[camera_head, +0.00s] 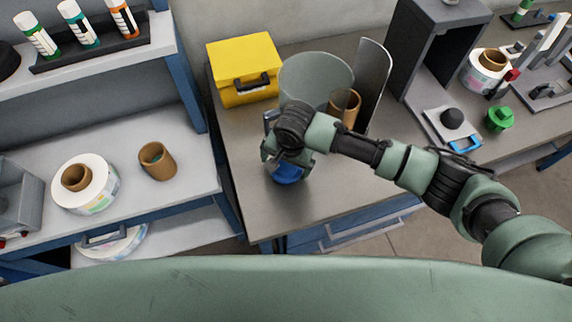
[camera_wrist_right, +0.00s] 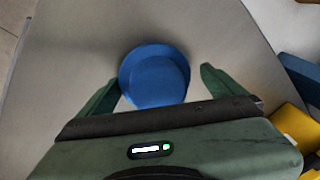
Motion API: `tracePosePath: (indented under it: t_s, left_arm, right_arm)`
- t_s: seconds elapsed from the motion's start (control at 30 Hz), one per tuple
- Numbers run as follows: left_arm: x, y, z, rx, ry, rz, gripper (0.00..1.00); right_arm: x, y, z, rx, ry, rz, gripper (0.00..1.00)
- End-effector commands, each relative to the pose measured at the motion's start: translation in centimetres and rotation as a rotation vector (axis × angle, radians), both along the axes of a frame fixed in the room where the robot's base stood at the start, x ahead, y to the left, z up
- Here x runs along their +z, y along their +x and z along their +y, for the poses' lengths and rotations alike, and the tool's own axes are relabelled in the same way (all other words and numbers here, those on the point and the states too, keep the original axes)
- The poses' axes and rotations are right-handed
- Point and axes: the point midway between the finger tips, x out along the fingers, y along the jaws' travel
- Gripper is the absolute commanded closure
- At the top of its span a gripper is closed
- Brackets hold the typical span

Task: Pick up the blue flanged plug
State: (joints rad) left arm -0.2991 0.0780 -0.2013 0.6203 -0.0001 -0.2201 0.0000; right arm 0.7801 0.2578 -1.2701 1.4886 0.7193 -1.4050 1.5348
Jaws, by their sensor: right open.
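The blue flanged plug (camera_head: 288,174) is on the bare metal bench top, mostly hidden under my right gripper (camera_head: 285,165) in the head view. In the right wrist view the blue plug (camera_wrist_right: 155,72) shows as a round blue disc with a tapering side. My right gripper (camera_wrist_right: 159,78) is open, with one finger at each side of the plug. I cannot tell whether either finger touches it. My left gripper is not in view.
A yellow box (camera_head: 232,62), a grey bin (camera_head: 314,76) and a cardboard core (camera_head: 344,106) stand behind the gripper. A green flanged plug (camera_head: 500,118) and a black knob-like piece (camera_head: 452,118) are to the right. The bench front is clear.

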Motion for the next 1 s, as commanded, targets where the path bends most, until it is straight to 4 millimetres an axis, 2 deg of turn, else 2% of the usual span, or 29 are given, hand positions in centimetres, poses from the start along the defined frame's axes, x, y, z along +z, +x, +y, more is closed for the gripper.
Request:
tracePosePath:
  t_s: [0.17, 0.27, 0.3, 0.4, 0.67, 0.83, 1.0]
  left_arm:
    - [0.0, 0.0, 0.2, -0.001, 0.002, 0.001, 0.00]
    - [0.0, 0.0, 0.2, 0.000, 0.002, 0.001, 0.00]
    - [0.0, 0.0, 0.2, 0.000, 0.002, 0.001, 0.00]
    - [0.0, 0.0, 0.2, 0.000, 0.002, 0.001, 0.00]
    - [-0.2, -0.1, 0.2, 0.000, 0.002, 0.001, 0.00]
    - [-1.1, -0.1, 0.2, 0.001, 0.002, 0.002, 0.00]
    - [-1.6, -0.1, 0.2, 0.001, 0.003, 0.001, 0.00]
  right_arm:
    - [-0.1, 0.0, 0.0, 0.000, 0.000, 0.000, 0.03]
    - [0.0, 0.0, 0.0, 0.000, 0.000, 0.000, 0.28]
    - [0.0, 0.0, 0.0, 0.000, 0.000, 0.000, 0.39]
    - [0.0, 0.0, 0.0, 0.000, 0.001, 0.000, 0.62]
    - [0.0, 0.0, 0.1, 0.000, 0.002, -0.001, 0.62]
    - [0.5, -0.4, 0.3, 0.002, 0.003, 0.001, 0.62]
    - [3.0, -0.2, 0.3, 0.000, 0.005, -0.004, 0.62]
